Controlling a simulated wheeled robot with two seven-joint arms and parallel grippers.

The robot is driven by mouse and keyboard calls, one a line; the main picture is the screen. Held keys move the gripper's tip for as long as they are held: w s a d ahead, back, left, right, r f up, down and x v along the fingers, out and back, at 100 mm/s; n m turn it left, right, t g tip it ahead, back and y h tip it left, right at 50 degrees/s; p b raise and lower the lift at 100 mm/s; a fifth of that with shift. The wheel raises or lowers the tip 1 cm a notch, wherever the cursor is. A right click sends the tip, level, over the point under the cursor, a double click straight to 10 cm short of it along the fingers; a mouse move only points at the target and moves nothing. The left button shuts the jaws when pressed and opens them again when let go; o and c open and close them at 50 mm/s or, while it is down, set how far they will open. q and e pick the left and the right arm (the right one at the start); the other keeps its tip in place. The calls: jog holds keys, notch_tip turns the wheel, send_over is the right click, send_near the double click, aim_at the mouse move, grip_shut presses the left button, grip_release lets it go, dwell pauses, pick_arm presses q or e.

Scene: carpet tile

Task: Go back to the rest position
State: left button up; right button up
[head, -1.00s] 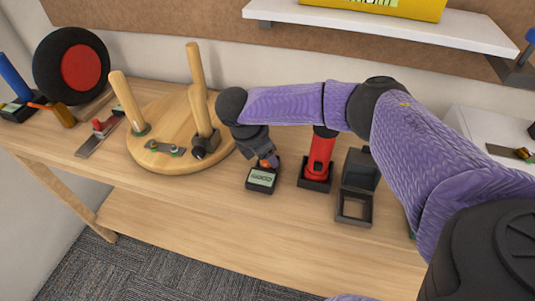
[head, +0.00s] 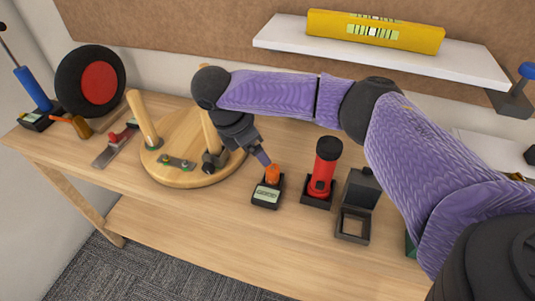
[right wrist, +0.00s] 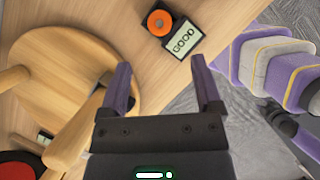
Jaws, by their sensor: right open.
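My right gripper (head: 264,158) is open and empty. In the head view it stands just above and beside the orange knob (head: 272,174) of a small black device with a pale display (head: 266,194). In the right wrist view the two purple fingers (right wrist: 160,85) are spread wide with nothing between them. There the black device (right wrist: 172,33) and its orange knob (right wrist: 160,22) lie beyond the fingertips, apart from them. My left gripper is not in view.
A round wooden stool (head: 182,180) lies legs-up left of my gripper. A red flashlight (head: 322,172) and an open black box (head: 353,225) stand to the right. A white shelf (head: 470,70) holds a yellow level (head: 375,32). The table's front strip (head: 220,220) is clear.

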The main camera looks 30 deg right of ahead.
jog(key=shift+a+r, duration=0.3)
jog(key=shift+r, duration=0.25)
